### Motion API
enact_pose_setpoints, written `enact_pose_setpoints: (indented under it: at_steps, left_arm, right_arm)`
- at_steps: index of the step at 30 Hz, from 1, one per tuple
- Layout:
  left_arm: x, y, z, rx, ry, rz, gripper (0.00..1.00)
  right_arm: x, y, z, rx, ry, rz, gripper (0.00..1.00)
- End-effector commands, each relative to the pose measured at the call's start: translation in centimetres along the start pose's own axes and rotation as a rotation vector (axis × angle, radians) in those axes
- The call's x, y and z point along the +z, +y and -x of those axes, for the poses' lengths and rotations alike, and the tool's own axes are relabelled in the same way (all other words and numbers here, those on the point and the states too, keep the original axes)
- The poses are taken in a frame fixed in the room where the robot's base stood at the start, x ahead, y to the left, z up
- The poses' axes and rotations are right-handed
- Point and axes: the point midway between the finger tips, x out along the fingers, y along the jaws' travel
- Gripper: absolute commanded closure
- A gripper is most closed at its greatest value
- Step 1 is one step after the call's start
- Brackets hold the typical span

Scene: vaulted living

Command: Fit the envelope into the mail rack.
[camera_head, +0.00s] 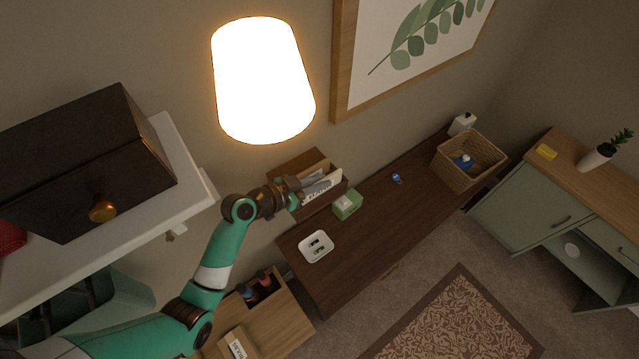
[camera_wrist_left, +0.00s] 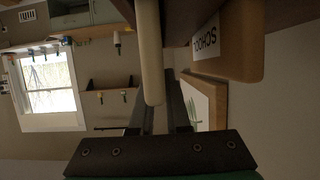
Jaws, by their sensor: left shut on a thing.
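The wooden mail rack (camera_head: 300,161) stands at the left end of the dark sideboard, against the wall. Pale paper-like pieces and a white lettered label show at it. In the left wrist view, a wooden rack part (camera_wrist_left: 250,45) with a label reading SCHOOL is at upper right, very close. My left gripper (camera_head: 293,190) is at the rack's front left. It is shut on a cream, edge-on piece, seemingly the envelope (camera_wrist_left: 150,55), which points away between the fingers (camera_wrist_left: 163,108). Whether it is inside a slot cannot be told. My right gripper is not in view.
A green tissue box (camera_head: 347,205) and a white tray (camera_head: 316,246) sit on the sideboard (camera_head: 375,215) near the rack. A wicker basket (camera_head: 470,160) is at its far end. A lit lamp (camera_head: 262,80) hangs above the arm. A shelf (camera_head: 185,170) with a dark box is at left.

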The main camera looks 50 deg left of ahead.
Motion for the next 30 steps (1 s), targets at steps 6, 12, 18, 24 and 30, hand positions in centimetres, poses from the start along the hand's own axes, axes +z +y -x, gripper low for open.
enact_pose_setpoints:
  at_steps: [6,12,18,24,30]
  left_arm:
    - [0.56,-0.02,-0.26,-0.001,0.003,-0.001,1.0]
    - [0.96,-0.01,-0.42,-0.001,0.002,-0.001,1.0]
    - [0.86,-0.01,-0.37,-0.001,0.001,-0.001,0.56]
    - [0.86,-0.01,-0.36,-0.001,0.001,-0.001,0.56]
    - [0.33,0.07,-0.09,0.001,0.001,-0.001,0.56]
  right_arm:
    - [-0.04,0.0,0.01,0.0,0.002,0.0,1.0]
    - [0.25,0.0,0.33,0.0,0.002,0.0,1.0]
    - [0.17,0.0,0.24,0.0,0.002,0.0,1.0]
    - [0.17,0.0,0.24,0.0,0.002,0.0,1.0]
    - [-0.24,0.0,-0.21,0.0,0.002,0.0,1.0]
